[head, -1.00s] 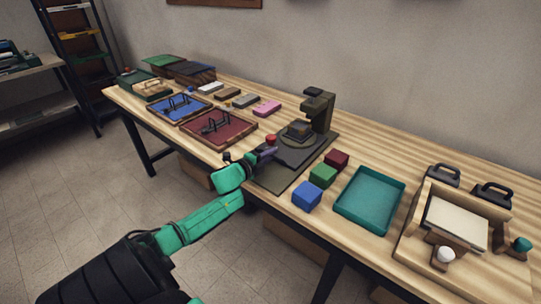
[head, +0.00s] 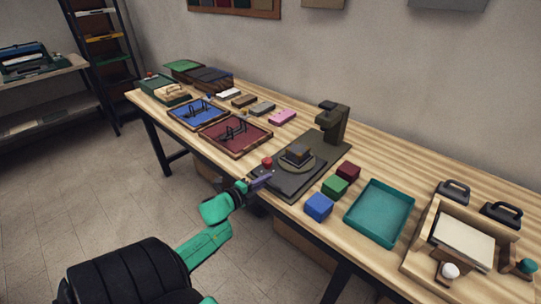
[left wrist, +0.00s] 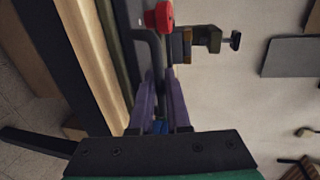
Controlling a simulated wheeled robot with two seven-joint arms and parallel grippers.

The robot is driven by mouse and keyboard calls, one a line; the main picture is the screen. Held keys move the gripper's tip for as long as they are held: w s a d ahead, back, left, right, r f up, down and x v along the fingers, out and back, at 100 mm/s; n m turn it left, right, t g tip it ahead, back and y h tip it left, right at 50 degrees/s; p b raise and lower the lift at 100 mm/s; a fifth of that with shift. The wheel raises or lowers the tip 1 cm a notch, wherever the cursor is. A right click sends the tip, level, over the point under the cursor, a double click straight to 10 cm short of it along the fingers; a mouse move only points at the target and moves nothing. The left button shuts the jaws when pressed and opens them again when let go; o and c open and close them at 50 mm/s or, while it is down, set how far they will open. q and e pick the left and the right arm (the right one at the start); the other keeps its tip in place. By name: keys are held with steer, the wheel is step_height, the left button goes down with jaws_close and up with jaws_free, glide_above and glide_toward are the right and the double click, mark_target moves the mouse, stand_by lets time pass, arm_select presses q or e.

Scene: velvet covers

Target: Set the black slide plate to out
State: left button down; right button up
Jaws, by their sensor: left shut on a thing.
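The black slide plate (head: 284,179) is on the dark base of the press (head: 333,122). It carries a round disc (head: 297,166) with a small block (head: 297,153) on top. The disc lies on the front-left side of the press head, clear of it. My left gripper (head: 264,181) is at the plate's front edge, shut on what looks like its grey handle. In the left wrist view, the purple fingers (left wrist: 165,98) close around the grey handle bar (left wrist: 150,46); the exact contact is partly hidden. A red knob (head: 267,162) sits close to the fingers. My right gripper is out of view.
Blue, green and dark red cubes (head: 334,187) stand right of the press, beside a teal tray (head: 380,212). A red tray (head: 235,135) and a blue tray (head: 198,113) lie left. The table's front edge runs under my left gripper.

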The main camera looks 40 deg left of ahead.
arm_select(q)
steer(key=c, duration=1.2)
jaws_free()
steer(key=shift+s+f, duration=0.15)
steer(key=shift+f, duration=0.1)
steer(key=shift+o, duration=0.2)
steer(key=shift+s+r, duration=0.15)
steer(key=shift+r, duration=0.05)
steer(key=shift+s, duration=0.15)
steer(key=v, duration=1.4)
steer(key=shift+s, duration=0.15)
steer(key=shift+d, duration=0.1)
